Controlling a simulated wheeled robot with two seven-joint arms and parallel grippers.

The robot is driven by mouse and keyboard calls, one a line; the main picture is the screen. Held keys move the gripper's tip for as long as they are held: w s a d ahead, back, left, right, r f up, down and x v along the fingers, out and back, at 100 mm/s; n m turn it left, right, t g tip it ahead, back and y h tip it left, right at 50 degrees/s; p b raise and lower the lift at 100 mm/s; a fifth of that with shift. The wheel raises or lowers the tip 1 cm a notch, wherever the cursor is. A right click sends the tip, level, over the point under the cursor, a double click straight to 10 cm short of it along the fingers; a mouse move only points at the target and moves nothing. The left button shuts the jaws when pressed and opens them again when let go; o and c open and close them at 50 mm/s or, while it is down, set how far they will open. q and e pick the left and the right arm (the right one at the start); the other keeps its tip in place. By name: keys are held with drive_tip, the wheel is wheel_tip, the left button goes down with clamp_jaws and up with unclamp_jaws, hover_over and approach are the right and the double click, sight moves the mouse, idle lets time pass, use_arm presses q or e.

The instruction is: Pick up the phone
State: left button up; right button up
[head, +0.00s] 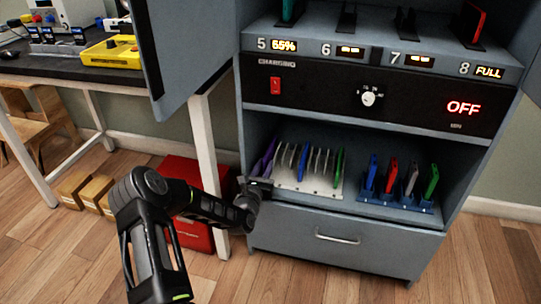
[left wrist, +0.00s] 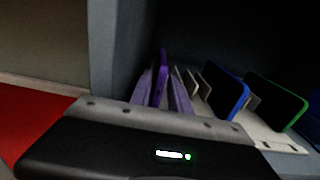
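A purple phone (head: 268,151) stands upright at the left end of the white rack (head: 323,190) on the lower cabinet shelf. It also shows in the left wrist view (left wrist: 160,75), between the two fingers of my left gripper (left wrist: 161,96). The fingers are apart, one on each side of the phone, and a narrow gap seems to show beside it. In the head view my left gripper (head: 262,181) is at the rack's left end, its fingers partly hidden. The phone's lower part is hidden. My right gripper is not in view.
A blue phone (left wrist: 226,90) and a green-edged phone (left wrist: 276,101) stand to the right in the white rack. A blue rack (head: 397,199) with several phones is further right. The cabinet's side wall (left wrist: 120,50) is close on the left. A drawer (head: 345,238) lies below.

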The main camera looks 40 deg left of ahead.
use_arm(q)
clamp_jaws()
idle(1.0)
